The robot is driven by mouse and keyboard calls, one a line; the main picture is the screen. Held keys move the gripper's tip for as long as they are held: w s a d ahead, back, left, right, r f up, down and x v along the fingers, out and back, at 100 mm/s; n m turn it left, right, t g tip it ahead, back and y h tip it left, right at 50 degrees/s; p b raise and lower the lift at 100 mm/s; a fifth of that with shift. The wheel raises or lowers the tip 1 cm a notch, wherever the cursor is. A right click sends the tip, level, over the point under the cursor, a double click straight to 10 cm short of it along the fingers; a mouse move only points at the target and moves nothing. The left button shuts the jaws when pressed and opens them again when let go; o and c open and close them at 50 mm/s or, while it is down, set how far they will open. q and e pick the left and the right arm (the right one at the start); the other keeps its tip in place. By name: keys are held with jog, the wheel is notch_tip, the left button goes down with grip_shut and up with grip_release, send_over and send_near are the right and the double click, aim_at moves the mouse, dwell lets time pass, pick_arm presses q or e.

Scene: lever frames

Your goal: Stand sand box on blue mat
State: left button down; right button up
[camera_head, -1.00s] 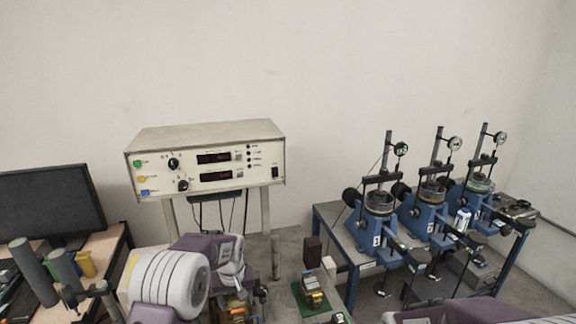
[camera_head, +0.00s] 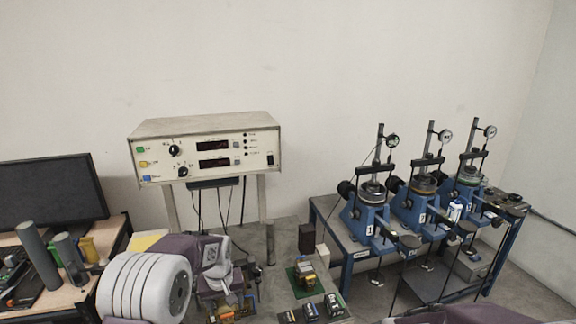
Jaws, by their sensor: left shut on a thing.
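My left gripper (camera_head: 232,297) is low in the head view, at the end of my white and purple arm. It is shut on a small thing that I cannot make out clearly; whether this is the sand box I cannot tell. I cannot pick out a blue mat. A green mat (camera_head: 293,283) lies to the right of the gripper with a small yellow and grey item (camera_head: 305,272) on it. Part of my right arm shows at the bottom edge, but its gripper is out of view.
A dark box (camera_head: 307,238) and a pale box (camera_head: 322,256) stand behind the green mat. Several small packs (camera_head: 311,311) lie at the front. An instrument box (camera_head: 205,150) on legs stands behind. Blue lever frames (camera_head: 369,218) fill the right bench; a monitor (camera_head: 50,192) is left.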

pick_arm(q)
jog(key=s+a+f+m+b, duration=0.1)
jog(key=s+f+m+b, duration=0.2)
jog(key=s, duration=1.1)
notch_tip(320, 180, down, 4)
jog(key=shift+a+r+m, duration=0.1)
jog(key=shift+a+m, duration=0.05)
jog(key=shift+m, duration=0.25)
jog(key=shift+s, duration=0.15)
